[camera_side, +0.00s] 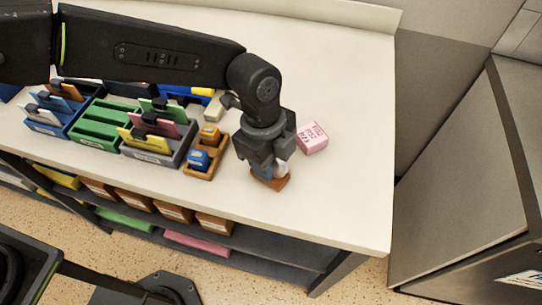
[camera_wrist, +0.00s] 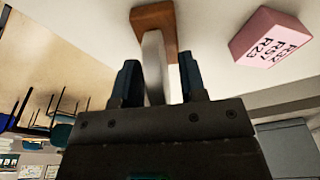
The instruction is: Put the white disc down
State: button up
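The white disc (camera_wrist: 154,62) shows nearly edge-on in the wrist view, as a pale upright strip. Its far end meets a small brown wooden block (camera_wrist: 154,18), which looks like a stand on the counter; whether it sits in a slot I cannot tell. My gripper (camera_wrist: 158,72) has one dark finger on each side of the disc. A gap shows on the right side, and the left finger is close to it. In the side view my gripper (camera_side: 273,170) points down over the brown block (camera_side: 280,185) near the counter's front, hiding most of the disc.
A pink block with printed letters (camera_side: 312,138) lies right of my gripper. An orange-brown tray (camera_side: 206,170) with a blue item stands to the left, beside grey (camera_side: 181,152), green (camera_side: 98,137) and blue racks of cards. The counter's right part (camera_side: 355,190) is clear.

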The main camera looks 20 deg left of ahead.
jog(key=r, duration=0.3)
jog(key=a+r, duration=0.1)
jog(key=r, duration=0.7)
jog(key=shift+w+a+r, duration=0.2)
jog(key=shift+w+a, duration=0.05)
jog(key=shift+w, duration=0.1)
jog(key=shift+a+r, duration=0.1)
jog(key=shift+r, duration=0.35)
jog(key=s+a+r+n+t, duration=0.15)
jog(key=a+r+n, duration=0.35)
jog(key=a, duration=0.5)
jog(key=s+a+r+n+t, duration=0.1)
jog(key=a+r+n+t, duration=0.15)
jog(key=a+n, duration=0.6)
jog(key=s+a+f+n+t, duration=0.1)
jog(key=s+a+n, duration=0.3)
jog(key=s+a, duration=0.2)
jog(key=s+a+f+n+t+y, duration=0.1)
jog(key=s+a+n, duration=0.4)
jog(key=a, duration=0.5)
jog(key=shift+s+f+y, duration=0.3)
jog(key=shift+s+f, duration=0.25)
jog(key=shift+f, duration=0.2)
